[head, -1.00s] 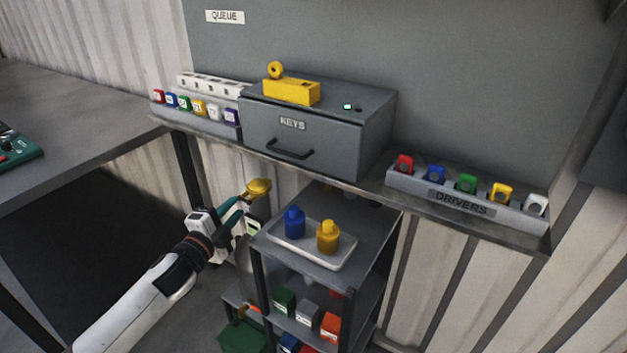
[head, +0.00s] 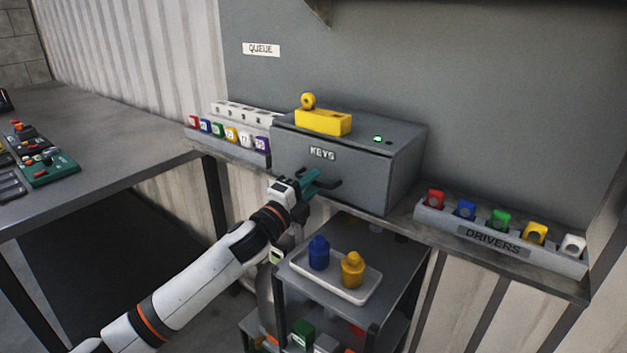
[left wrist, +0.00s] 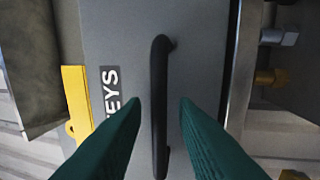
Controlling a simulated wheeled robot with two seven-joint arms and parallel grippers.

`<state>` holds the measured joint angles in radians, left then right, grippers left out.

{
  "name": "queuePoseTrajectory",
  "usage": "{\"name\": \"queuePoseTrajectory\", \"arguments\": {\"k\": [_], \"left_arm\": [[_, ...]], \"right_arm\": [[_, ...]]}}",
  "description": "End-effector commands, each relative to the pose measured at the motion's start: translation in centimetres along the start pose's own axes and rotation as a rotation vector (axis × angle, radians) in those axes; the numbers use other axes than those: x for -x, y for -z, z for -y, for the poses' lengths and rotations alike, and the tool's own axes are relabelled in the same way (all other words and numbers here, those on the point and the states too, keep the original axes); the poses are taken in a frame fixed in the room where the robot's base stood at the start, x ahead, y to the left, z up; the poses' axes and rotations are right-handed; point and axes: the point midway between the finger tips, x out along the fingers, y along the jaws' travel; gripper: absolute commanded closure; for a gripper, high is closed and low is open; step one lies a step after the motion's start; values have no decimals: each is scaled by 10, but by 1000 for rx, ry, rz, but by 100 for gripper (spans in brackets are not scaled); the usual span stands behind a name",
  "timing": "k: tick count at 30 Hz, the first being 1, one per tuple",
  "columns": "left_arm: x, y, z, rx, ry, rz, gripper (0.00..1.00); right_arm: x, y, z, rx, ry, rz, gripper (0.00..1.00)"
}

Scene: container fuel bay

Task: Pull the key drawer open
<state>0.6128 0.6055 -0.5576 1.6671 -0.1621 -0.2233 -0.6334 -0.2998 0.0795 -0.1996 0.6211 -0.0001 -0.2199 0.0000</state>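The key drawer (head: 345,177) is the grey front of a grey box labelled KEYS on the shelf. Its front sits flush with the box, so it looks shut. Its black bar handle (head: 328,184) also shows in the left wrist view (left wrist: 160,90), running up and down the picture. My left gripper (head: 312,179) is at the handle. In the left wrist view its two green fingers (left wrist: 160,104) are open, one on each side of the handle, with gaps between. In the head view the gripper hides part of the handle. My right gripper is not in view.
A yellow block (head: 323,122) lies on the box. A rack of coloured tags (head: 228,142) stands to its left, the DRIVERS tray (head: 490,238) to its right. Below, a cart holds a tray (head: 340,290) with a blue and a yellow bottle.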

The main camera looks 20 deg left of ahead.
Motion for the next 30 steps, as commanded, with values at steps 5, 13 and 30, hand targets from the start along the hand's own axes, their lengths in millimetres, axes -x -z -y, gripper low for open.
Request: {"name": "queuePoseTrajectory", "arguments": {"k": [5, 13, 30], "left_arm": [[-10, 0, -1, 0, -1, 0, 74], [-10, 0, 0, 0, 0, 1, 77], [-6, 0, -1, 0, 2, 0, 100]], "right_arm": [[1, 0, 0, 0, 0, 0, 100], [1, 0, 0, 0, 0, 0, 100], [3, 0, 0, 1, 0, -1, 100]]}}
